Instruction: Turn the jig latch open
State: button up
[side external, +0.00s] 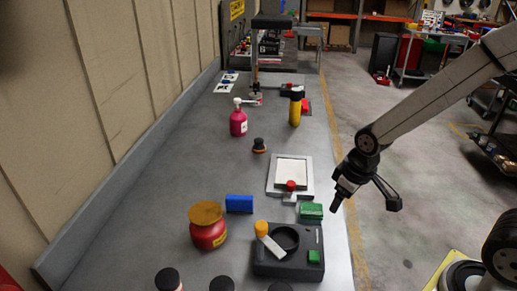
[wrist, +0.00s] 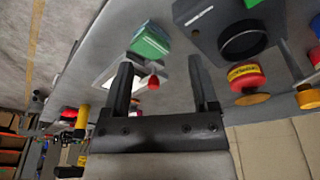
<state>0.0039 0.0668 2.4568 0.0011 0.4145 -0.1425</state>
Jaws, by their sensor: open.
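A light grey frame (side external: 271,188) with a white panel (side external: 291,171) lies flat on the bench. A red knob (side external: 291,185) on a short pale piece stands at its near edge. A dark grey block (side external: 299,267) with a round recess stands nearer the camera. A pale lever (side external: 272,246) with a yellow knob (side external: 261,228) lies at its left side. Which of these is the jig latch, I cannot tell. My gripper (side external: 366,205) is open and empty, above the bench's right edge. In the wrist view the red knob (wrist: 153,82) shows between the fingers (wrist: 162,68), apart from them.
A green block (side external: 311,211) lies between the frame and the dark block. A blue block (side external: 239,203) and a red jar (side external: 208,227) stand to the left. A pink bottle (side external: 238,122) and a yellow bottle (side external: 295,107) stand farther back. The left strip of bench is clear.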

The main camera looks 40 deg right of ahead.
aim_at(291, 183)
jog(key=w+n+g, duration=0.1)
jog(key=w+n, duration=0.2)
jog(key=w, duration=0.2)
jog(key=w+d+n, duration=0.1)
jog(key=w+n, duration=0.3)
jog(key=w, duration=0.2)
jog(key=w+n+g, duration=0.1)
jog(key=w+n, duration=0.3)
jog(key=w, duration=0.1)
jog(key=shift+w+d+r+g, duration=0.1)
jog(key=shift+w+d+g, duration=0.1)
jog(key=shift+w+g, duration=0.1)
jog(key=shift+w+d+n, duration=0.1)
jog(key=shift+w+n, duration=0.6)
jog(key=shift+n, duration=0.2)
jog(key=shift+f, duration=0.2)
jog(key=shift+s+f, duration=0.15)
jog(key=shift+f, duration=3.65)
grip_shut()
